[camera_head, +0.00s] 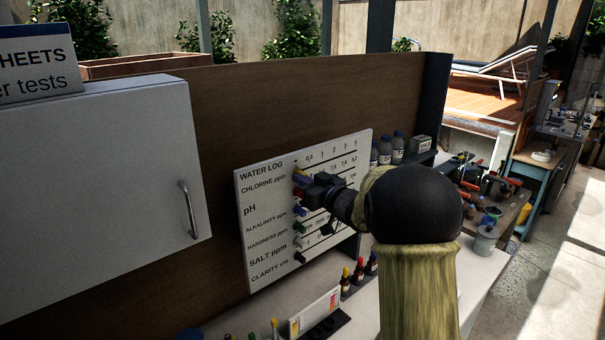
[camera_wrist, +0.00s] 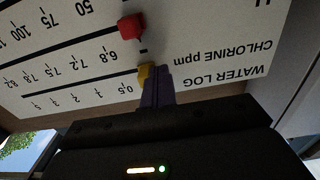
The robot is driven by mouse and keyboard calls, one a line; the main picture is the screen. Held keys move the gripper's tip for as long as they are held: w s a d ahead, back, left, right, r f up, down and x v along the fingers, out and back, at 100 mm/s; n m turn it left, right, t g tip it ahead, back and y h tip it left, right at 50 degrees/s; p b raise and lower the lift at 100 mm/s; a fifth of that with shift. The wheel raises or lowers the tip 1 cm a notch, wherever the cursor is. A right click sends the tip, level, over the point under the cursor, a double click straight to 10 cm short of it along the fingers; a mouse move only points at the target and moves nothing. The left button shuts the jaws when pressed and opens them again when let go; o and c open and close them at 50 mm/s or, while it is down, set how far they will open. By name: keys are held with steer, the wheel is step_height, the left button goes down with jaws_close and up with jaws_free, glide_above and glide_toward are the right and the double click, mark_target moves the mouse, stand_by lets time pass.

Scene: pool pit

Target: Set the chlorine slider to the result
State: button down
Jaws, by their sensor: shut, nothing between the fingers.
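The white water log board (camera_head: 262,265) stands upright against the brown panel, with printed rows and scales. In the wrist view the board appears upside down. The yellow chlorine slider (camera_wrist: 146,75) is by the low end of its scale, near the 0.5 mark. The red slider (camera_wrist: 131,28) sits on the pH row. My gripper (camera_head: 304,183) is at the upper rows of the board. Its shut fingers (camera_wrist: 157,80) are right beside the yellow slider, on the label side; I cannot tell if they touch it. The gripper partly hides the scales in the head view.
A white test block (camera_head: 315,313) with coloured patches and small dropper bottles (camera_head: 357,273) stand on the counter below the board. Bottles (camera_head: 385,150) stand on a shelf at right. A white cabinet (camera_head: 100,190) with a handle juts out at left.

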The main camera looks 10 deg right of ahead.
steer(key=shift+w+d+p, duration=0.4)
steer(key=shift+w+d, duration=0.1)
steer(key=shift+d, duration=0.4)
steer(key=shift+w+d+p, duration=0.4)
steer(key=shift+w+d, duration=0.1)
steer(key=shift+d, duration=0.4)
steer(key=shift+s+a+b, duration=0.4)
steer(key=shift+a, duration=0.35)
steer(key=b+v, duration=0.1)
steer(key=v, duration=0.6)
